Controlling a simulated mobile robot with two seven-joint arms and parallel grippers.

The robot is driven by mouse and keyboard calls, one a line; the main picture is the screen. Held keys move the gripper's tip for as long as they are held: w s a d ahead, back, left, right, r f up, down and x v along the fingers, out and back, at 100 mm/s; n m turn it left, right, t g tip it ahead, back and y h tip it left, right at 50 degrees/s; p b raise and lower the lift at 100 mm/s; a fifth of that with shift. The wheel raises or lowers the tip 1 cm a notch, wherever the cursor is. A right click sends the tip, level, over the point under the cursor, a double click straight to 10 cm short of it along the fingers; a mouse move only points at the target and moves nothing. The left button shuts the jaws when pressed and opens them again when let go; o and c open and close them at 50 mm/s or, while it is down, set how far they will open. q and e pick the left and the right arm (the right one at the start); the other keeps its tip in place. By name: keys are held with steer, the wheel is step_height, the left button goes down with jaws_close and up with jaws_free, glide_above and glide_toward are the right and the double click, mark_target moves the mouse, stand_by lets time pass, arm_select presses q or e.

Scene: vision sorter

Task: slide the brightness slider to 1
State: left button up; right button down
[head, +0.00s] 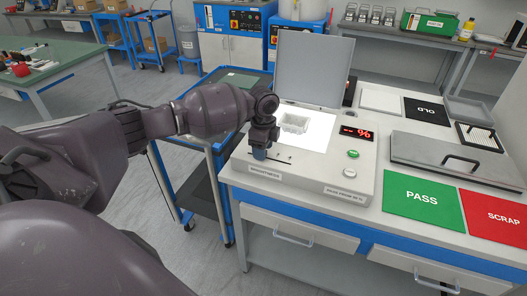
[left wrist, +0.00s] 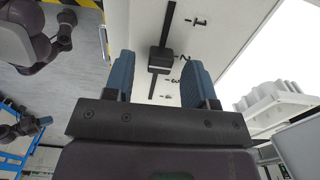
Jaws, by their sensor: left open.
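The brightness slider has a black knob (left wrist: 160,60) in a dark slot on the white panel, beside the mark 2. The mark 1 (left wrist: 197,21) is toward the top of the left wrist view, and the mark 3 is lower. My left gripper (left wrist: 158,62) is open, with one blue finger on each side of the knob; I cannot tell whether they touch it. In the head view the left gripper (head: 260,152) is low over the slot at the light box's front left and hides the knob. My right gripper is not in view.
A clear tray (head: 295,123) sits on the lit plate (head: 313,138) behind the gripper, under a raised grey lid (head: 312,68). A display (head: 357,134), a green button (head: 353,154) and a white button (head: 349,172) are to the right. PASS (head: 422,199) and SCRAP (head: 497,217) mats lie farther right.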

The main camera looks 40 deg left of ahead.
arm_select(q)
steer(key=shift+f, duration=0.55)
